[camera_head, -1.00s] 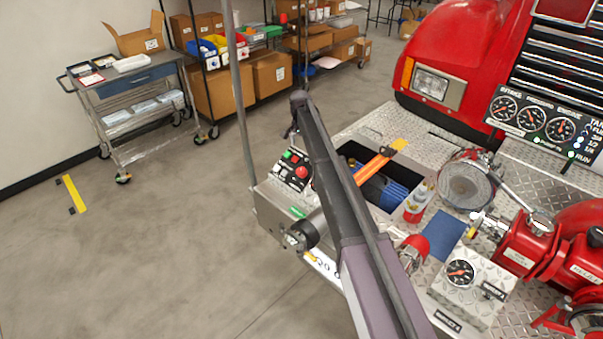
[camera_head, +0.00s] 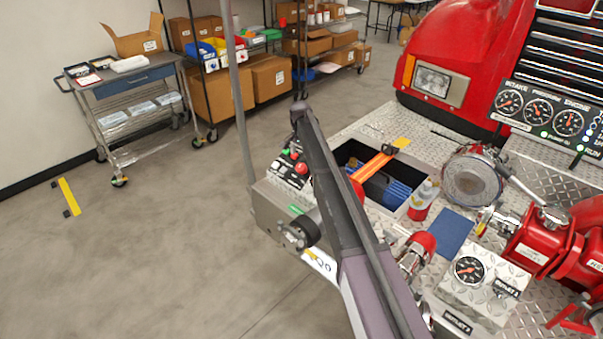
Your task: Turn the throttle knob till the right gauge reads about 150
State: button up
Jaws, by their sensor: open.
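The gauge panel (camera_head: 548,110) is at the upper right on the red truck. A small control box (camera_head: 290,170) with red and green buttons stands on the bumper, left of my arm. I cannot tell which control is the throttle knob. My dark arm crosses the middle of the view and covers part of the bumper. My gripper does not show.
A silver box with a gauge (camera_head: 468,270), red valve fittings (camera_head: 528,240) and a round metal cap (camera_head: 470,180) crowd the right. A cart (camera_head: 130,95) and shelves stand behind.

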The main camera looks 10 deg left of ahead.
aim_at(301, 165)
jog(key=shift+d+f+b, duration=0.1)
jog(key=shift+f+b, duration=2.65)
jog(key=shift+f, duration=0.3)
jog(key=c, duration=1.2)
